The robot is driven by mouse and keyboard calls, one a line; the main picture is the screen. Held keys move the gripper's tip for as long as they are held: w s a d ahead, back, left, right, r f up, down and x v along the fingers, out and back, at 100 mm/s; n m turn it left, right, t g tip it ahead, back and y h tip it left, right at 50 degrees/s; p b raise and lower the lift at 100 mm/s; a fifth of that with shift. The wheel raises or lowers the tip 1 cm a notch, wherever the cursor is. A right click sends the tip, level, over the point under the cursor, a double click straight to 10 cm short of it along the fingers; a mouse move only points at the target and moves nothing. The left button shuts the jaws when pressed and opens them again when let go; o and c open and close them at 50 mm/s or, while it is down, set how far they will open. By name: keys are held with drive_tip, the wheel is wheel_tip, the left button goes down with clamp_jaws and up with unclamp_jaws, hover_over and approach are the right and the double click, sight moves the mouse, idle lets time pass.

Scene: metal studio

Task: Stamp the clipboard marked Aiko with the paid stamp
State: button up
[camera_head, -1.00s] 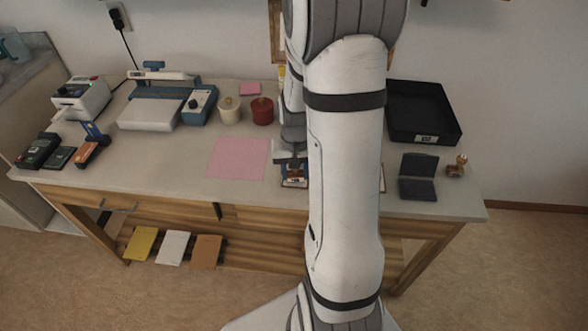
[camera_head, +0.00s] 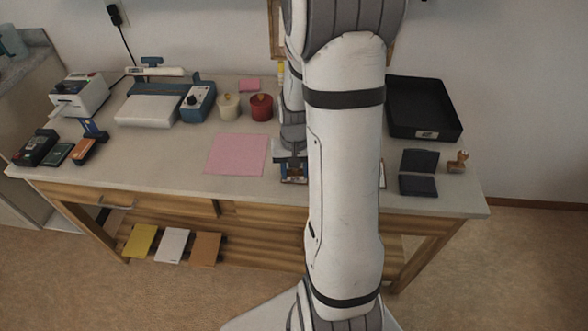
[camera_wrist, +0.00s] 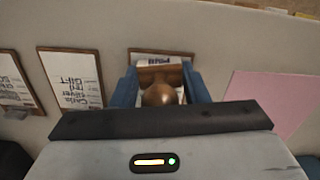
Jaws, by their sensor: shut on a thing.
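My gripper (camera_wrist: 160,88) is shut on a wooden stamp (camera_wrist: 159,94) with a round brown knob; its blue fingers are on both sides of it. The stamp is over a clipboard (camera_wrist: 133,57) with a brown edge and white paper. The stamp and fingers hide most of that paper, and I cannot read its name surely. I cannot tell whether the stamp touches it. In the head view my gripper (camera_head: 290,165) is low over the table's front part, partly hidden by my arm. Two more clipboards, one (camera_wrist: 75,82) and another (camera_wrist: 16,82), lie beside it in the wrist view.
A pink sheet (camera_head: 236,154) lies beside the gripper. An open dark ink pad (camera_head: 418,186), another wooden stamp (camera_head: 457,161) and a black tray (camera_head: 425,105) are at the right. Jars and machines fill the table's back left. The table's front edge is close.

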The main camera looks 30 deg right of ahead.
idle(0.3)
wheel_tip(320, 180, up, 7)
drive_tip(key=p, duration=0.5)
drive_tip(key=shift+r, duration=0.1)
idle(0.5)
